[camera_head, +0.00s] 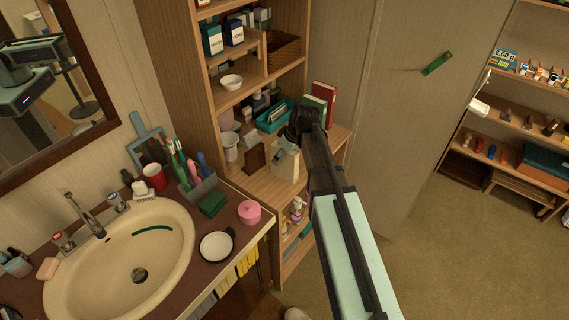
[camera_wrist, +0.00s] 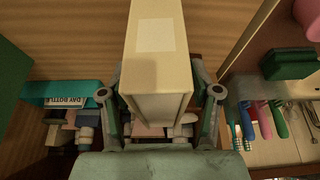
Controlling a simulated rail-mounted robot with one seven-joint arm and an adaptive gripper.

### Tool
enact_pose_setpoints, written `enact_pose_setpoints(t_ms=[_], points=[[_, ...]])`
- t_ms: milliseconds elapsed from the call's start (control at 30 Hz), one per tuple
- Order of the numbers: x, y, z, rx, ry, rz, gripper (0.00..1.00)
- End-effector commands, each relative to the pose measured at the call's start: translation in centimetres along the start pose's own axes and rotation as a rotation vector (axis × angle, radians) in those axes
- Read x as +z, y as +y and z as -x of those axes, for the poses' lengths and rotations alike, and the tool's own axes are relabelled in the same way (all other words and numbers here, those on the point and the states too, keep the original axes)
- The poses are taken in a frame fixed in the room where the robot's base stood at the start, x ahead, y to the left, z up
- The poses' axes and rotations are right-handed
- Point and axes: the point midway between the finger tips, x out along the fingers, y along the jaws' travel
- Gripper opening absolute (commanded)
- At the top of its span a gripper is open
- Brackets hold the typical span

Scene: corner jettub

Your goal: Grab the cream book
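The cream book (camera_head: 285,166) stands upright on the wooden shelf unit's counter-height shelf, beside the sink counter. My gripper (camera_head: 287,147) is at its upper end. In the wrist view the cream book (camera_wrist: 157,60) lies between my two fingers (camera_wrist: 157,88), with a paler square on its near face. One finger runs close along each side of it. I cannot tell whether the fingers press on it or stand slightly apart. My gripper and arm hide part of the book in the head view.
A red book (camera_head: 323,101) and a green book stand behind my gripper. A teal bin (camera_head: 274,117) and a white cup (camera_head: 230,146) are to the left. A brown block (camera_head: 254,157) stands close left of the cream book. A pink jar (camera_head: 249,212) sits on the counter.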

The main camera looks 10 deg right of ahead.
Motion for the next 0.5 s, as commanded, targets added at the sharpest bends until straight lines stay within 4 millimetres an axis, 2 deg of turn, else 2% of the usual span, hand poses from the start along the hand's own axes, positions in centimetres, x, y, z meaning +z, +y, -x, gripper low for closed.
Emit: enact_pose_setpoints(t_ms=[33,167,200,500], points=[[0.0,0.0,0.0,0.0,0.0,0.0,0.52],[0.0,0.0,0.0,0.0,0.0,0.0,0.06],[0.0,0.0,0.0,0.0,0.0,0.0,0.0],[-0.04,0.0,0.03,0.0,0.001,0.0,0.0]])
